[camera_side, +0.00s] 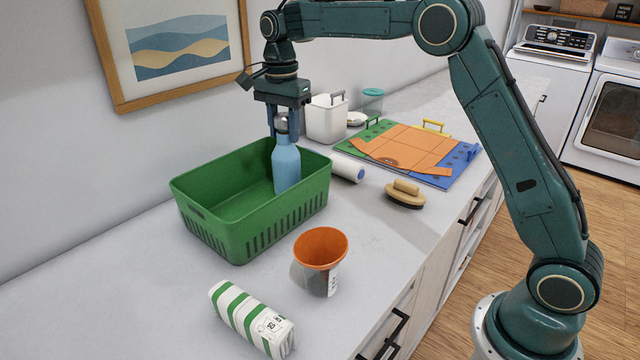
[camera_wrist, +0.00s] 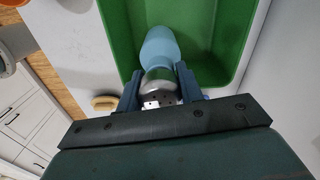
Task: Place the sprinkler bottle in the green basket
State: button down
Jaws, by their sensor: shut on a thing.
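The sprinkler bottle (camera_side: 286,163) is light blue with a silver cap and stands upright. My gripper (camera_side: 282,124) points down and is shut on its cap. The wrist view shows the blue bottle (camera_wrist: 161,48) with its perforated cap between the two fingers of my gripper (camera_wrist: 160,88). The green basket (camera_side: 215,230) stands on the counter, open at the top. The bottle is inside the basket's outline near its right end, with its lower part in front of the inner wall. I cannot tell whether its base touches the basket floor.
The basket's left part is empty.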

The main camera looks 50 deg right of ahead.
aim_at(285, 142)
jog(key=shift+f, duration=1.9)
jog(key=c, duration=0.9)
grip_release()
notch_tip(285, 142, up, 12)
jog(key=shift+r, duration=0.1)
